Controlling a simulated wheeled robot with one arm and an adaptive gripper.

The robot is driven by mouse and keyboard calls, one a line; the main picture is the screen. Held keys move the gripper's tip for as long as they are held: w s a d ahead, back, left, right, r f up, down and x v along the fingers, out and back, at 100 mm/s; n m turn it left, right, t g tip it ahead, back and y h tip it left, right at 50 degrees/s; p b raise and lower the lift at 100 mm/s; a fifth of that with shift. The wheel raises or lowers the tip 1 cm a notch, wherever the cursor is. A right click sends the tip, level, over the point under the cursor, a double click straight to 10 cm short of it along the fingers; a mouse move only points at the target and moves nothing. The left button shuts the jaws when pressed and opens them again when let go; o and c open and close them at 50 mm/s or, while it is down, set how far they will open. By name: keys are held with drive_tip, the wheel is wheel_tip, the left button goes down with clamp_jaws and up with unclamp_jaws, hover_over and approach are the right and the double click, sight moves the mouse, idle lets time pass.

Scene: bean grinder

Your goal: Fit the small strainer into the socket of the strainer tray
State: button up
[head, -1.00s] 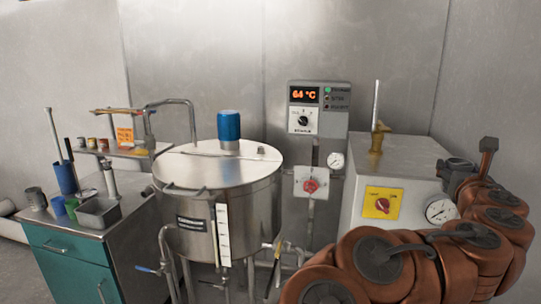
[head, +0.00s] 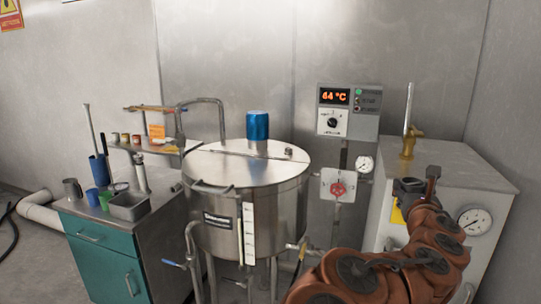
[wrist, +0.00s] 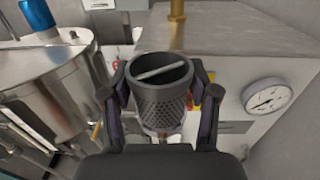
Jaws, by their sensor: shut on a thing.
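The small strainer (wrist: 158,108) is a dark grey perforated cup with a bar across its open top. In the wrist view it sits upright between the two fingers of my gripper (wrist: 162,92), which is shut on it. In the head view my gripper (head: 420,186) is at the right, in front of the steel cabinet, and the strainer is too small and dark there to tell apart from it. I cannot make out the strainer tray or its socket in either view.
A steel tank (head: 245,215) with a blue cap stands in the middle. The steel cabinet (head: 470,170) with a brass valve (head: 411,142) and gauge is behind my gripper. A teal counter (head: 105,262) with cups and a metal pan (head: 129,207) is at the left.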

drive_tip(key=w+a+f+n+y, duration=0.1)
drive_tip(key=w+a+f, duration=0.2)
drive_tip(key=w+a, duration=0.2)
drive_tip(key=w+a+f+n+y, duration=0.1)
drive_tip(key=w+a+f+y, duration=0.1)
drive_tip(key=w+a, duration=0.3)
drive_tip(key=w+a+f+n+y, duration=0.1)
drive_tip(key=w+a+f+y, duration=0.1)
drive_tip(key=w+a+f, duration=0.2)
drive_tip(key=shift+w+a+f+t, duration=0.2)
drive_tip(key=shift+a+f, duration=0.1)
drive_tip(key=shift+a, duration=0.45)
drive_tip(key=shift+w+a+f+t, duration=0.1)
drive_tip(key=shift+w+a+f, duration=0.15)
drive_tip(key=shift+a, duration=0.5)
drive_tip(key=shift+w+a+r+p, duration=0.1)
drive_tip(key=shift+a+r+p, duration=0.05)
drive_tip(key=shift+r+p, duration=0.4)
drive_tip(key=shift+w+a+r+p, duration=0.1)
drive_tip(key=shift+r+p, duration=0.35)
drive_tip(key=shift+p, duration=0.15)
